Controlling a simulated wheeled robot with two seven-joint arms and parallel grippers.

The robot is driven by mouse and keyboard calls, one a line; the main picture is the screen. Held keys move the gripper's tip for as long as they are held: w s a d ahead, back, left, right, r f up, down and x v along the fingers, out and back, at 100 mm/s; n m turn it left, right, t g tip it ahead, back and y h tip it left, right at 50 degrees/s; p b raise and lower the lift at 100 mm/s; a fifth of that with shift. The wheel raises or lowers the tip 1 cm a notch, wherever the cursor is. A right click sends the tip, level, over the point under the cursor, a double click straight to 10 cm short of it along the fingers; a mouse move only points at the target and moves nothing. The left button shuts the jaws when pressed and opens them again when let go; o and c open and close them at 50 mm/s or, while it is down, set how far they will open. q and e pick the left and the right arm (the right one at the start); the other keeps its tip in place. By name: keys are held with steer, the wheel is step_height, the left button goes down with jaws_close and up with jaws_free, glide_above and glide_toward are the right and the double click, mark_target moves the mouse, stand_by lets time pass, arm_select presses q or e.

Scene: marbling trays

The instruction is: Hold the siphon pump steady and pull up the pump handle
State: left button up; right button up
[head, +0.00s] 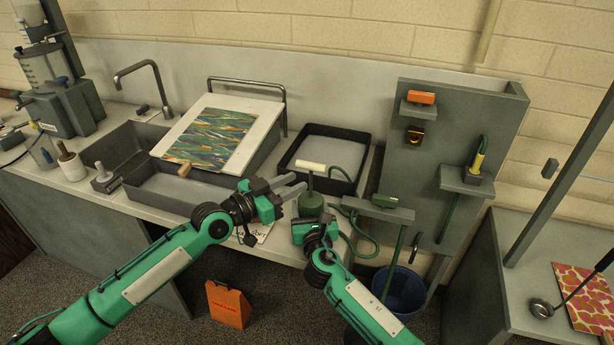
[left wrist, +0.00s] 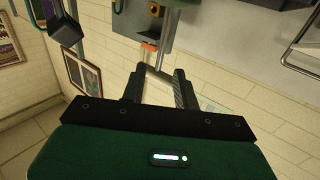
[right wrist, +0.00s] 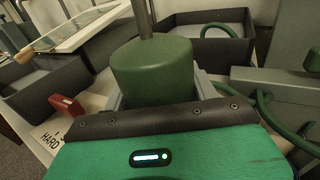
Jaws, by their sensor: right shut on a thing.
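The siphon pump has a dark green body (head: 311,204), a thin upright rod and a cream crossbar handle (head: 312,164) on top. It stands at the counter's front. My right gripper (head: 314,220) is shut on the pump body, which fills the space between its jaws in the right wrist view (right wrist: 152,68). The handle is outside that view. My left gripper (head: 291,188) is open and empty, with its fingers pointing right, just left of the rod and lower than the handle.
A green hose (head: 368,222) runs from the pump to the right. Behind stand a dark tray (head: 287,158) and a sloped board with a marbled sheet (head: 205,137). A grey tool panel (head: 452,125) rises at the right. A blue bucket (head: 408,290) is below.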

arm_select(q)
steer(key=shift+v, duration=2.15)
arm_select(e)
steer(key=o, duration=1.1)
steer(key=shift+o, duration=0.2)
